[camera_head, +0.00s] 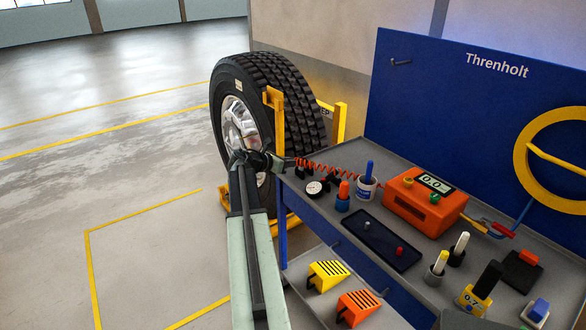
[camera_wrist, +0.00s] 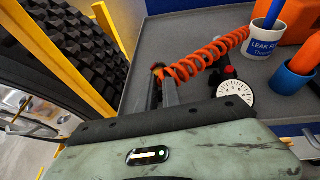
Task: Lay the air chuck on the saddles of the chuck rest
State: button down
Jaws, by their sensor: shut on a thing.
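My gripper (camera_head: 287,163) is over the left end of the grey bench top, near the wheel. In the wrist view its two dark fingers (camera_wrist: 164,85) are close together, shut on the air chuck (camera_wrist: 158,68). Little of the chuck shows between and beyond the fingers. An orange coiled hose (camera_head: 338,171) runs from it to the right, toward the orange inflator box; the coil also shows in the wrist view (camera_wrist: 210,56). Small dark posts (camera_head: 301,171) stand on the bench just past my gripper. They may be the chuck rest, but its saddles cannot be made out clearly.
The tyre (camera_head: 285,95) on its yellow stand (camera_head: 276,120) is close on the left. A round gauge (camera_head: 316,187), red-topped blue holder (camera_head: 343,196), leak-fluid pot (camera_head: 366,187), dark tray (camera_head: 380,239) and orange box (camera_head: 424,198) crowd the bench. A blue panel (camera_head: 480,110) rises behind.

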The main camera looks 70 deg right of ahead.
jog(key=shift+f, duration=0.15)
jog(key=c, duration=1.5)
grip_release()
jog(key=shift+r, duration=0.2)
jog(key=shift+w+a+r, duration=0.1)
jog(key=shift+a+r, duration=0.15)
jog(key=shift+r, duration=0.05)
jog(key=p+v, duration=0.4)
jog(key=v, duration=0.7)
jog(key=shift+w+a+p, duration=0.2)
jog(key=shift+p, duration=0.15)
jog(key=shift+f, duration=0.1)
